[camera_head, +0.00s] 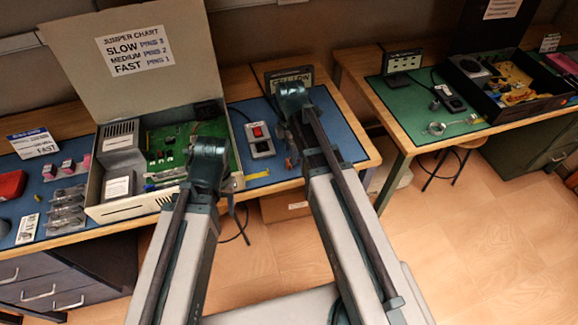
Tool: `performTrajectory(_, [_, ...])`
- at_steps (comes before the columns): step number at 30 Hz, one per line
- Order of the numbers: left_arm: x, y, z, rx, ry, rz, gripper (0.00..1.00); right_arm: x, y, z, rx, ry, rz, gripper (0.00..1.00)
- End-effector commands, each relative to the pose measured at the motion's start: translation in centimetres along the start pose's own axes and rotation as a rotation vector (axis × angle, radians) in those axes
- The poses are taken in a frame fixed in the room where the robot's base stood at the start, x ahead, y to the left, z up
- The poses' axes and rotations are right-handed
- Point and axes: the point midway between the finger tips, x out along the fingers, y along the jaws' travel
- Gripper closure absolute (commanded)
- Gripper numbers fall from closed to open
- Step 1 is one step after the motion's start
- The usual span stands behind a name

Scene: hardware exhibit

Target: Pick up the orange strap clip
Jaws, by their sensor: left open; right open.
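A small orange item (289,163), which looks like the orange strap clip, lies on the blue mat (345,140) near the right front edge of the left bench. It is just left of my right arm, which may hide part of it. My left gripper (210,178) is over the front right part of the open beige case, left of the clip. My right gripper (300,140) is above the mat, close to the clip in the picture. Both are open and hold nothing that I can see; their fingertips are hard to make out.
The open beige case (130,208) holds a green circuit board (170,145). A grey switch box (260,140) stands between my arms. A second bench with a green mat (410,100) and a black case (500,108) is at right.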

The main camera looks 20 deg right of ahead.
Motion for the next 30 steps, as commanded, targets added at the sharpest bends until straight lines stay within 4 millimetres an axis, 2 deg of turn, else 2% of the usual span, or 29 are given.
performTrajectory(5, [0.8, 0.1, -0.1, 0.0, 0.0, 0.0, 0.5, 0.8, 0.1, -0.1, 0.0, 0.0, 0.0, 0.4])
performTrajectory(16, [5.0, 0.5, -0.3, 0.0, 0.0, 0.0, 0.5, 5.1, 0.2, -0.4, 0.0, 0.0, 0.0, 0.4])
performTrajectory(25, [5.1, 0.5, -0.3, 0.0, 0.0, 0.0, 0.5, 5.1, 0.2, -0.4, 0.0, 0.0, 0.0, 0.4])
performTrajectory(26, [5.1, 0.5, -0.3, 0.0, 0.0, 0.0, 0.5, 5.1, 0.2, -0.4, 0.0, 0.0, 0.0, 0.44])
performTrajectory(30, [5.1, 0.5, -0.3, 0.0, 0.0, 0.0, 0.5, 5.1, 0.2, -0.4, 0.0, 0.0, 0.0, 0.69])
